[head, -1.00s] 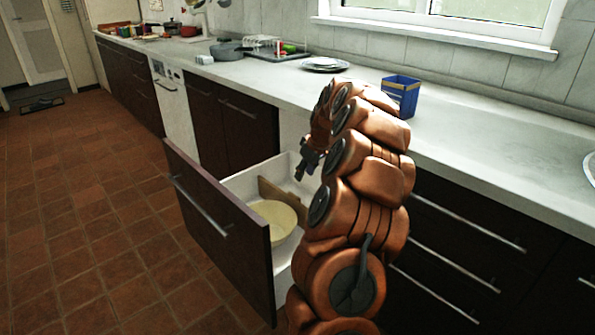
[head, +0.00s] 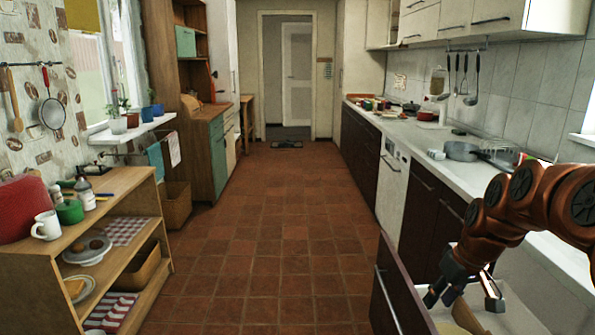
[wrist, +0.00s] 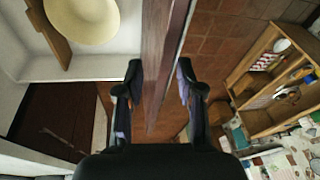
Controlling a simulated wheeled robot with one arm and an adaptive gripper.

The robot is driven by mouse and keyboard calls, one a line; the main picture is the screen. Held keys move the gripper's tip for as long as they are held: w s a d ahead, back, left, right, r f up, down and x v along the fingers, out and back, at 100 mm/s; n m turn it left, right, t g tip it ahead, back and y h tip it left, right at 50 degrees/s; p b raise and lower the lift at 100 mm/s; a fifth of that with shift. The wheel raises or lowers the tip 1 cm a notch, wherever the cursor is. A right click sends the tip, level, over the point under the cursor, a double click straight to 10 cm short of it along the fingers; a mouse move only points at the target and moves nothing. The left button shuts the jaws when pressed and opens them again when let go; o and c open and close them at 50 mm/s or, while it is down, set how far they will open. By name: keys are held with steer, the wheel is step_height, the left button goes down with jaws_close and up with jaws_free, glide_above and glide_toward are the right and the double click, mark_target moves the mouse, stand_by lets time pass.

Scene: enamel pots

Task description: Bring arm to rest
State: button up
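My gripper (head: 463,296) is at the lower right of the head view, at the end of my copper-coloured arm. Its two fingers are spread with nothing between them. It points down above the pulled-out drawer, whose dark front (head: 392,290) stands to its left. In the wrist view the fingers of my gripper (wrist: 160,78) are apart, with the top edge of the drawer front (wrist: 165,40) seen between and beyond them. A cream round dish (wrist: 82,15) lies in the white drawer beside a brown wooden piece (wrist: 50,38).
The counter (head: 440,160) runs along the right with a grey pan (head: 462,151). A wooden shelf unit (head: 125,185) with a green pot (head: 70,211) and white mug (head: 46,225) stands at left. The tiled floor (head: 255,230) between is clear.

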steer(key=s+a+r+g+p, duration=0.2)
steer(key=s+a+r+p, duration=0.65)
steer(key=s+a, duration=0.35)
steer(key=s+a+r+g+h+p, duration=0.1)
steer(key=s+r+p, duration=0.1)
steer(key=s, duration=0.7)
steer(key=s+a+r+m+g+p, duration=0.1)
steer(key=s+p, duration=0.3)
steer(key=s, duration=0.4)
steer(key=shift+s+r+m+h+p, duration=0.3)
steer(key=shift+s+r+h, duration=0.05)
steer(key=shift+r+h, duration=0.05)
steer(key=shift+a, duration=0.1)
